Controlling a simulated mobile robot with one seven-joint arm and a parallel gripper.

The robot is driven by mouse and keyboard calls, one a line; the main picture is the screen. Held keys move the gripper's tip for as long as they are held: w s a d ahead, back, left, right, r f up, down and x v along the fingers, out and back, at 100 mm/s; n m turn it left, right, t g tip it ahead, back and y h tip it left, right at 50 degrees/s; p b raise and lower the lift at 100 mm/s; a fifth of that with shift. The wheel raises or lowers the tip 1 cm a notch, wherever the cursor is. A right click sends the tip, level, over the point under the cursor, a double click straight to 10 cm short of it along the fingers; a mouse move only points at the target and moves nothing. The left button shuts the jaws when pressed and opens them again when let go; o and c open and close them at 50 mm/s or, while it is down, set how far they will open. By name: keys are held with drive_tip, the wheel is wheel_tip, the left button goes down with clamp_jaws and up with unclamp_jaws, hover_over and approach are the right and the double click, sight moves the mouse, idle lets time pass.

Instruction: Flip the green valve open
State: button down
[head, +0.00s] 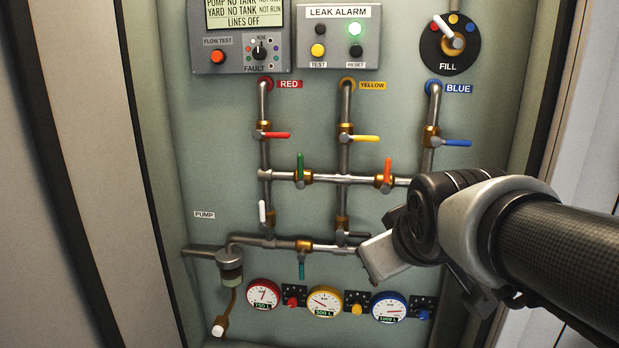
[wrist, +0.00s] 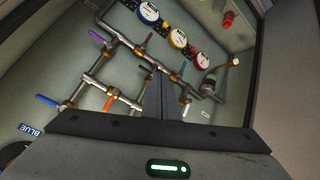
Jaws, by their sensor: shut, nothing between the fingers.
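The green valve is on the upper horizontal pipe between the red and yellow lines. Its green lever (head: 300,167) points up, across the pipe. A teal lever (head: 302,268) hangs down from the lower pipe. My gripper (wrist: 166,85) is shut and empty, its dark fingers together in the wrist view. In the head view its grey body (head: 385,258) is right of and below the green valve, apart from it, in front of the lower pipe's right end. I cannot make out the green lever in the wrist view; my fingers may hide it.
Neighbouring levers are red (head: 275,135), yellow (head: 363,138), blue (head: 456,142), orange (head: 387,170) and white (head: 262,212). Gauges (head: 325,301) line the bottom. A control panel (head: 238,40) and leak alarm box (head: 338,38) are above. The left panel area is mostly clear.

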drive_tip(key=w+a+r+n+t+y+b, duration=0.1)
drive_tip(key=w+a+n+t, duration=0.1)
drive_tip(key=w+a+n, duration=0.35)
drive_tip(key=w+a+r+n+t+y+b, duration=0.1)
drive_tip(key=w+a+n+t+b, duration=0.15)
drive_tip(key=w, duration=0.65)
drive_tip(key=n+t+y, duration=0.3)
drive_tip(key=n+y, duration=0.2)
drive_tip(key=n, duration=0.4)
approach(300, 171)
drive_tip(key=s+a, duration=0.3)
drive_tip(key=a, duration=0.1)
drive_tip(key=shift+w+a+r+n+b, duration=0.35)
drive_tip(key=shift+a+r+b, duration=0.15)
drive_tip(key=shift+a, duration=0.1)
drive_tip(key=p+x, duration=0.2)
drive_tip(key=x, duration=0.8)
drive_tip(key=shift+d+p, duration=0.55)
drive_tip(key=shift+d, duration=1.5)
drive_tip(key=shift+w+f+b, duration=0.15)
drive_tip(key=shift+b, duration=0.15)
